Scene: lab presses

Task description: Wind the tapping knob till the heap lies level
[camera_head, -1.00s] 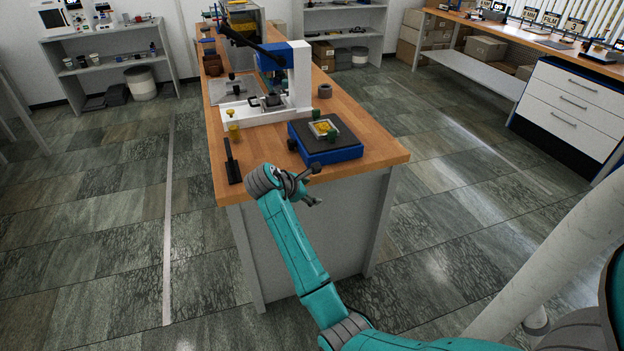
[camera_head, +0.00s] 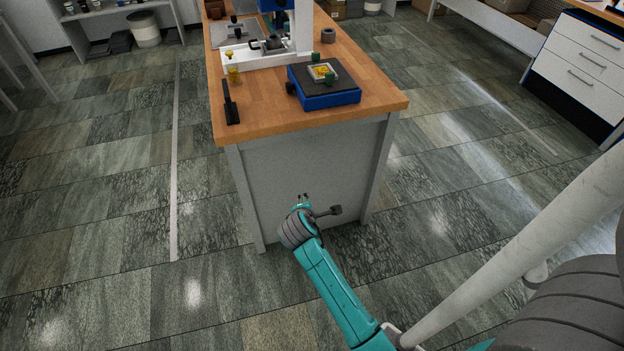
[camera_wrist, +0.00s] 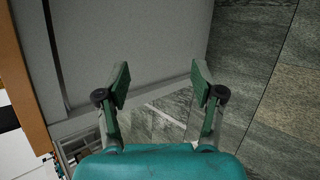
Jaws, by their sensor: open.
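A blue tapping box (camera_head: 332,98) with a dark top plate stands near the front right of the wooden bench. A small pale-framed tray on it holds a yellow heap (camera_head: 322,72), with green pieces at its edge. Whether the heap is level is too small to tell. A dark knob (camera_head: 291,88) sticks out at the box's left side. My gripper (camera_head: 303,196) is below the bench top, in front of the grey end panel and well apart from the knob. In the wrist view my gripper (camera_wrist: 160,83) is open and empty.
A white press (camera_head: 272,57) stands behind the box. A small dark ring (camera_head: 328,35) lies behind it. The tiled floor (camera_head: 130,200) is clear.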

